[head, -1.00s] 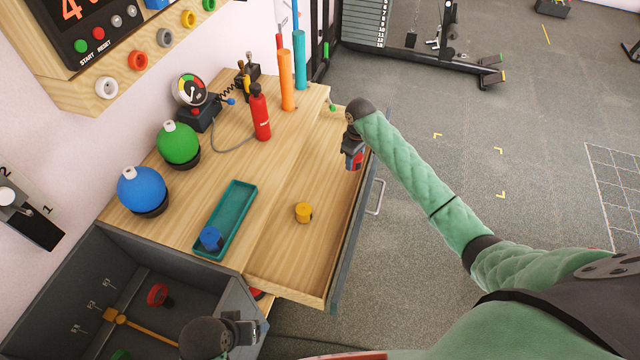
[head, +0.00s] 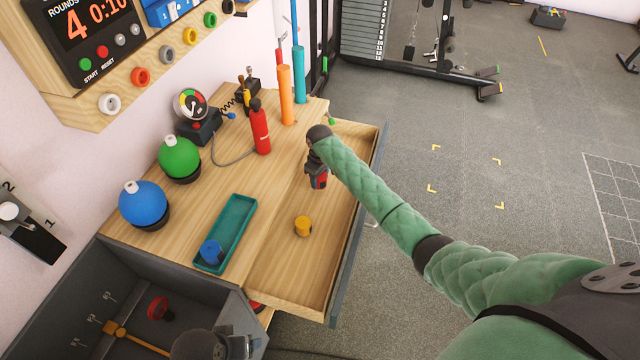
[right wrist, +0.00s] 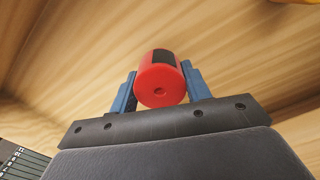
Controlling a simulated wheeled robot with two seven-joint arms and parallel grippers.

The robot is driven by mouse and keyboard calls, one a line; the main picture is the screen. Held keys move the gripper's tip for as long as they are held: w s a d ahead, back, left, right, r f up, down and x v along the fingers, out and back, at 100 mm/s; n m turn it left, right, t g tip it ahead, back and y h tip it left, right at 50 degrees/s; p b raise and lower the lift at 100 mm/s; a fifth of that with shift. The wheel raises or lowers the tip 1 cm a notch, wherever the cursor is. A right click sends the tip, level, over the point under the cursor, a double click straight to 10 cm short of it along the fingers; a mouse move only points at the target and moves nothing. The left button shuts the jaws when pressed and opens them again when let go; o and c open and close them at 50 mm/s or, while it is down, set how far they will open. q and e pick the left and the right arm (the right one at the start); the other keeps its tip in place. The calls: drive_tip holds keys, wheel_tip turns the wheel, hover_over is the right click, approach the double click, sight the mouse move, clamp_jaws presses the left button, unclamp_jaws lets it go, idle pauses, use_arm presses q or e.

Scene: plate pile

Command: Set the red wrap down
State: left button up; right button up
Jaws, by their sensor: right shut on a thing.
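The red wrap (right wrist: 160,82) is a short red roll with a dark patch on its side. My right gripper (head: 317,182) is shut on it, with a blue finger on each side in the right wrist view. It is held over the open wooden drawer (head: 290,285), beyond a yellow wrap (head: 303,226) that is in the drawer. A blue wrap (head: 210,250) stands in the near end of a teal tray (head: 237,215) on the bench top. My left gripper (head: 238,344) is at the bottom edge over the grey bin; its fingers are not clear.
A red bottle (head: 260,128), a gauge (head: 190,105), green (head: 179,160) and blue (head: 143,205) round-topped items and upright orange (head: 286,95) and teal (head: 298,75) tubes stand along the bench. The grey bin (head: 185,285) is at the lower left. The drawer floor around the yellow wrap is clear.

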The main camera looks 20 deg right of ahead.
sight(320, 184)
wheel_tip(320, 184, down, 4)
drive_tip(key=shift+r, duration=0.25)
use_arm(q)
drive_tip(key=shift+s+a+r, duration=0.15)
drive_tip(key=shift+a+r, duration=0.25)
drive_tip(key=shift+r, duration=0.1)
use_arm(e)
drive_tip(key=o, duration=1)
drive_tip(key=shift+f, duration=0.1)
drive_tip(key=shift+c, duration=0.2)
use_arm(q)
drive_tip(key=shift+f, duration=0.1)
use_arm(e)
wheel_tip(320, 184, up, 11)
drive_tip(key=shift+r, duration=0.2)
use_arm(q)
drive_tip(key=shift+w+d+f, duration=0.3)
drive_tip(key=shift+d+f, duration=0.25)
drive_tip(key=shift+d, duration=0.1)
use_arm(e)
drive_tip(key=shift+r, duration=0.45)
use_arm(q)
drive_tip(key=shift+a, duration=0.1)
